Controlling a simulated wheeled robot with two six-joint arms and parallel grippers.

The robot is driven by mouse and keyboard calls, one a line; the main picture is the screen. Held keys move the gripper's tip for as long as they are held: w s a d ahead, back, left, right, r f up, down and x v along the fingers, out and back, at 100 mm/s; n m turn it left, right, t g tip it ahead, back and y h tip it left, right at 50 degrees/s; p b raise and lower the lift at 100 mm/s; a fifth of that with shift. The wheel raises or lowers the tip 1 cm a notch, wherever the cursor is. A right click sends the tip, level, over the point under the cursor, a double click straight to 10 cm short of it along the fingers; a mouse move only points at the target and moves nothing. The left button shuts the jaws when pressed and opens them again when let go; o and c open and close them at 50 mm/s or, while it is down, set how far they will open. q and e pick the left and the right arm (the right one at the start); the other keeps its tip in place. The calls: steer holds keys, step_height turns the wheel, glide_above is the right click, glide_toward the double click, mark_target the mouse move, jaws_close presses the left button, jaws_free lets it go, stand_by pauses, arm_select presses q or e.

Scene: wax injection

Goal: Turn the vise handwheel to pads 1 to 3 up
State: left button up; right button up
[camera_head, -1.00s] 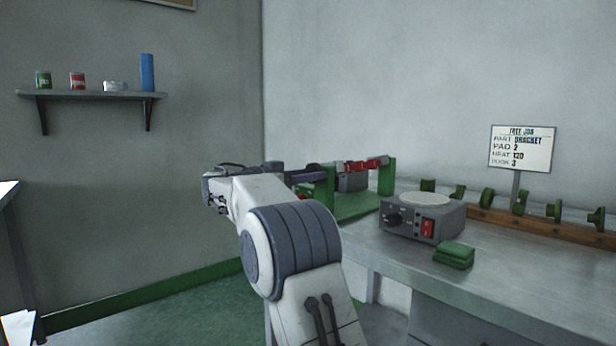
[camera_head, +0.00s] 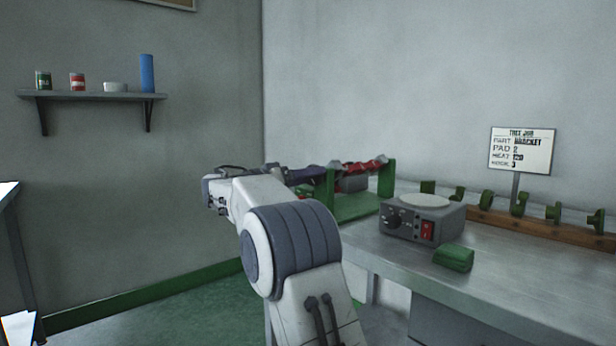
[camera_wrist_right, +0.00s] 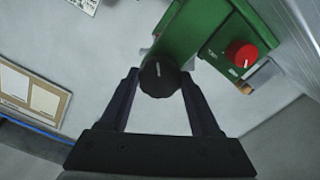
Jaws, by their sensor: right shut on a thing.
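The vise (camera_head: 352,208) is a green frame on the left end of the bench. A bar with red pads (camera_head: 366,167) runs across its top, and the pads look tilted. In the right wrist view the handwheel (camera_wrist_right: 160,78) is a dark round knob with a white mark, at the end of the green vise body (camera_wrist_right: 200,32). My right gripper (camera_head: 308,174) reaches the vise from the left, shut on the handwheel with one finger on each side. The pad numbers are too small to read. My left gripper is not in view.
A grey heater box (camera_head: 422,220) with a red switch stands right of the vise, with a green block (camera_head: 454,257) in front. Several green parts sit on a wooden rack (camera_head: 540,227) below a job sign (camera_head: 522,150). A red knob (camera_wrist_right: 241,54) is close to the handwheel.

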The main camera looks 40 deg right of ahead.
steer(key=shift+n+p, duration=12.65)
steer(key=shift+n, duration=1.15)
steer(key=shift+f, duration=0.1)
steer(key=o, duration=1.4)
steer(key=shift+a, duration=0.15)
steer(key=a, duration=1)
steer(key=shift+s+a, duration=0.1)
steer(key=shift+s, duration=0.3)
